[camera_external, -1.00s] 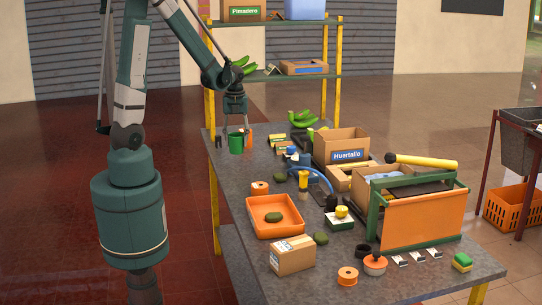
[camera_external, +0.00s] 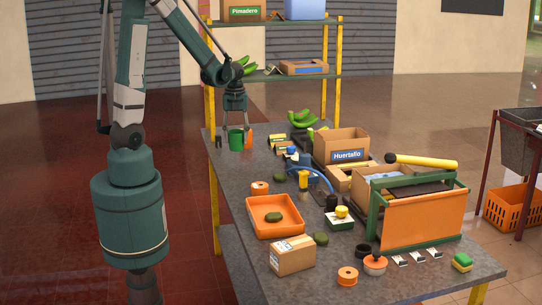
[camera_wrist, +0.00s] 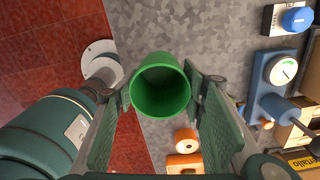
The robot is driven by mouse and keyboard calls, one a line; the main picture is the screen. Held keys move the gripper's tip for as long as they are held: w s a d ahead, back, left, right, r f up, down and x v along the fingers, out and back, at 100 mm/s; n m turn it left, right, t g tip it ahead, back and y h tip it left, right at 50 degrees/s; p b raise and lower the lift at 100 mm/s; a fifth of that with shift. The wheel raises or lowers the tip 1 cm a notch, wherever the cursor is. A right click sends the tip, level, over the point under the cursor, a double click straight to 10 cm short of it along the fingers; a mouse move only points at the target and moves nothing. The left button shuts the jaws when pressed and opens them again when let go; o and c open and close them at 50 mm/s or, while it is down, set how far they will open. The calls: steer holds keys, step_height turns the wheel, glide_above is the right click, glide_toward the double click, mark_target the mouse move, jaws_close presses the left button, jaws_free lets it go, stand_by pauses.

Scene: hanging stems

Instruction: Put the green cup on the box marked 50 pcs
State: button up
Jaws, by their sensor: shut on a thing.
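The green cup (camera_external: 236,140) is at the far left end of the grey table. In the wrist view the green cup (camera_wrist: 160,86) is upright between my two fingers, its open mouth toward the camera, and looks empty. My gripper (camera_external: 236,122) is shut on it; the wrist view shows a finger pad of my gripper (camera_wrist: 160,100) on each side. Whether the cup touches the table is hard to tell. A cardboard box (camera_external: 292,256) with white labels stands near the table's front edge. No 50 pcs marking is readable on any box.
Orange tools (camera_external: 249,140) stand just right of the cup. An orange tray (camera_external: 259,228), an open box marked Huertallo (camera_external: 347,155) and a green frame with an orange panel (camera_external: 422,220) crowd the table. A shelf (camera_external: 280,76) rises behind.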

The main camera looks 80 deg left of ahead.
steer(key=shift+w+d, duration=0.1)
steer(key=shift+w+d+r, duration=0.1)
steer(key=shift+w+d, duration=0.3)
steer(key=shift+d, duration=0.05)
steer(key=w+d+r+m+p, duration=0.1)
steer(key=w+d+r+m, duration=0.3)
steer(key=d, duration=0.9)
steer(key=w+d+f+m+p, duration=0.15)
steer(key=w+d, duration=0.45)
steer(key=d, duration=0.6)
steer(key=w+d+r+m+p, duration=0.25)
steer(key=w+d, duration=0.25)
steer(key=d, duration=0.8)
steer(key=s+d+r+m, duration=0.1)
steer(key=s+d, duration=0.3)
steer(key=d, duration=0.9)
steer(key=s+d+r+m+p, duration=0.1)
steer(key=s+d+m, duration=0.3)
steer(key=d, duration=1)
steer(key=s+d+r+m+p, duration=0.1)
steer(key=s+d, duration=0.5)
steer(key=d, duration=0.8)
steer(key=shift+r+m, duration=0.55)
steer(key=shift+m, duration=0.35)
steer(key=shift+f, duration=0.1)
steer(key=shift+f+p, duration=0.5)
steer(key=shift+f, duration=2.35)
